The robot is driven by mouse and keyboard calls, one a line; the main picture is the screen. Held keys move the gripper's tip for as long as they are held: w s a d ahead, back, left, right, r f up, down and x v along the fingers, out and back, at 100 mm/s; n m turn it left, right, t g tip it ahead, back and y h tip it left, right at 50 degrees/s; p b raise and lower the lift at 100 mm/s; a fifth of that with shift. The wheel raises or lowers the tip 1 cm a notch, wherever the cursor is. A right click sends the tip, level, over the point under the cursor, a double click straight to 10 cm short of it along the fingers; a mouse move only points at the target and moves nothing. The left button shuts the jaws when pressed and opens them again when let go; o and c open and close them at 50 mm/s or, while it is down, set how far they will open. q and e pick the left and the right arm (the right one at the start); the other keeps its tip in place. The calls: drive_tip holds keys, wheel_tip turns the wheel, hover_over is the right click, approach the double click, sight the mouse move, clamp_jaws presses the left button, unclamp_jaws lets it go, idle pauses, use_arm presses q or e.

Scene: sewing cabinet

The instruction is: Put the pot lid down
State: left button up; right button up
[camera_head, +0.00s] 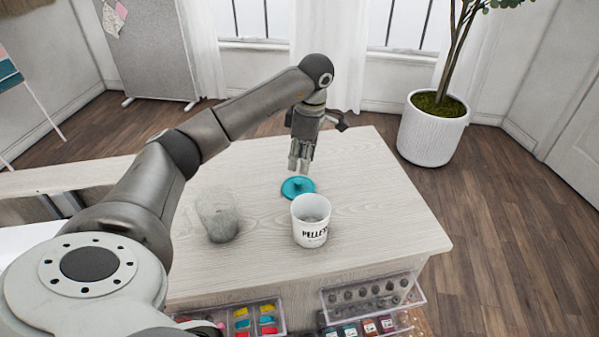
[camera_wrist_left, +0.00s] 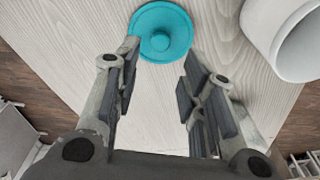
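The teal pot lid (camera_head: 297,188) lies flat on the pale wooden cabinet top, knob up, just behind the white pot. In the left wrist view the lid (camera_wrist_left: 160,32) is just beyond my fingertips, with its round knob facing the camera. My left gripper (camera_head: 300,165) points down above the lid. In the left wrist view its two fingers (camera_wrist_left: 160,62) are spread apart with nothing between them. The white pot (camera_head: 311,221), with dark lettering, stands upright and open; it also shows in the left wrist view (camera_wrist_left: 285,38). My right gripper is in neither view.
A grey, worn-looking cup (camera_head: 217,216) stands left of the pot on the cabinet top (camera_head: 385,225). Clear trays of coloured items (camera_head: 375,295) are at the cabinet's front. A potted plant (camera_head: 433,128) stands on the floor behind right. The right part of the top is clear.

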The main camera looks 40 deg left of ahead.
use_arm(q)
drive_tip(key=r, duration=0.5)
drive_tip(key=shift+w+d+r, duration=0.1)
drive_tip(key=shift+d, duration=0.2)
